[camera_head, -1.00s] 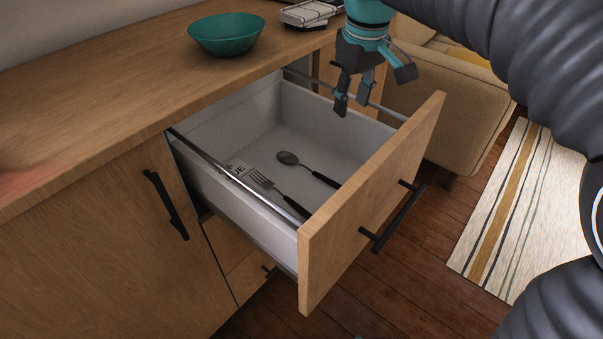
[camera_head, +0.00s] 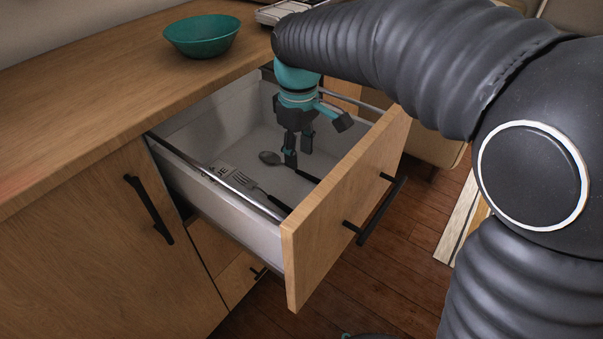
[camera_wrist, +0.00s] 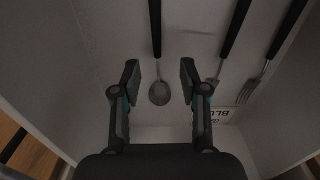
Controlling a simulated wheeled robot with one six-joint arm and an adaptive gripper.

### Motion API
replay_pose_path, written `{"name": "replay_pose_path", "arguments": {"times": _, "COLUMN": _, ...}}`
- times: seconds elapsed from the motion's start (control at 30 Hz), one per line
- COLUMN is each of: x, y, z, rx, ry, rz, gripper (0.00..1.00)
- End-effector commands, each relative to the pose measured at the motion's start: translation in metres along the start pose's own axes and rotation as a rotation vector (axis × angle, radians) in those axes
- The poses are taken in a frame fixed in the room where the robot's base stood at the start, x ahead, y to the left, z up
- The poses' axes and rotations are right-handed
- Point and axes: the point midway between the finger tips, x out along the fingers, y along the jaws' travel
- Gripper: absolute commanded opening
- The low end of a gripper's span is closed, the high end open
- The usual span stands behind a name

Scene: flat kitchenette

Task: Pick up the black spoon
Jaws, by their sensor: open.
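The black spoon (camera_head: 268,158) lies on the floor of the open drawer (camera_head: 285,245), its grey bowl toward the back and its black handle toward the drawer front. My gripper (camera_head: 297,158) is open and points down inside the drawer, over the spoon, hiding part of it. In the wrist view the spoon (camera_wrist: 158,92) shows between the two open fingers (camera_wrist: 160,80), with its bowl near the fingertips and its handle running away to the top. The fingers do not visibly touch it; the height gap is hard to judge.
A fork (camera_head: 243,182) lies left of the spoon, beside a printed card (camera_wrist: 228,112). Another black-handled utensil (camera_wrist: 234,30) shows in the wrist view. Drawer walls and the wooden front surround my gripper. A teal bowl (camera_head: 201,37) stands on the counter (camera_head: 70,105).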

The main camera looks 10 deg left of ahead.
Motion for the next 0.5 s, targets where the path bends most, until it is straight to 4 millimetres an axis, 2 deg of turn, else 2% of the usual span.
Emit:
{"name": "replay_pose_path", "arguments": {"times": 0.23, "x": 0.036, "y": 0.004, "z": 0.003, "rx": 0.001, "ry": -0.003, "rz": -0.002, "gripper": 0.44}}
{"name": "replay_pose_path", "arguments": {"times": 0.5, "x": 0.047, "y": 0.004, "z": 0.003, "rx": 0.001, "ry": 0.000, "rz": 0.000, "gripper": 0.44}}
